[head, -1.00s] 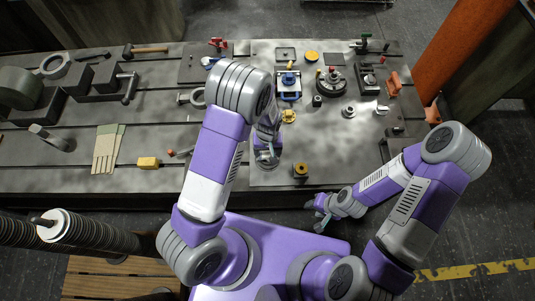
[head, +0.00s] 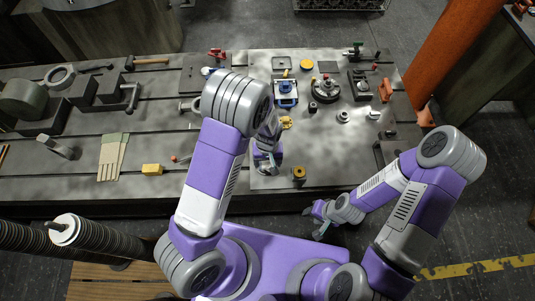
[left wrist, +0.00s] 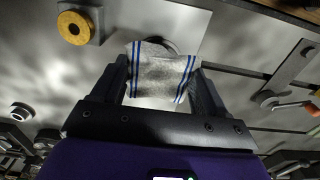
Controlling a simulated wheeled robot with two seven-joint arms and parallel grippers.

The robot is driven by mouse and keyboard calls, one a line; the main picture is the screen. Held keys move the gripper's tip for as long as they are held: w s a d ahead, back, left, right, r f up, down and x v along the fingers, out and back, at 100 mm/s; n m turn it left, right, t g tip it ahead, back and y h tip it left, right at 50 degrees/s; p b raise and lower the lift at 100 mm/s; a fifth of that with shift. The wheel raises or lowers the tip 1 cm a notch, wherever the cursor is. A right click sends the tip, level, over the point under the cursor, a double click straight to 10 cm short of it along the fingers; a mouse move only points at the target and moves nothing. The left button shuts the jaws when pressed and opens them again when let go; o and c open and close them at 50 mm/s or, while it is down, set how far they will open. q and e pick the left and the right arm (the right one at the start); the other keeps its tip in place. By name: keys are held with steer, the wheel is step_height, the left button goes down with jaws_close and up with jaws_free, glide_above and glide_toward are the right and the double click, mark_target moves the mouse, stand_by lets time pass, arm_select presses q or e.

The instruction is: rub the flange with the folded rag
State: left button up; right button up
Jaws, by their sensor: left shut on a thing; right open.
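My left gripper (head: 266,161) is low over the front middle of the bench in the head view. In the left wrist view its two fingers (left wrist: 160,75) are shut on the folded rag (left wrist: 162,78), which is pale grey-white with blue stripes near its side edges. A grey rounded edge (left wrist: 165,44), probably the flange, shows just past the rag's far edge. The rag hides most of it, and I cannot tell whether they touch. In the head view my arm covers this spot. My right gripper (head: 318,214) is open and empty, off the front edge of the bench.
A yellow-topped round part (head: 299,173) stands right of my left gripper. A blue fixture (head: 286,92) and a dark round fixture (head: 325,88) stand farther back. Bench surface at the right front is clear.

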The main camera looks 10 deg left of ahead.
arm_select(q)
steer(key=shift+r+p, duration=1)
steer(key=shift+r, duration=0.55)
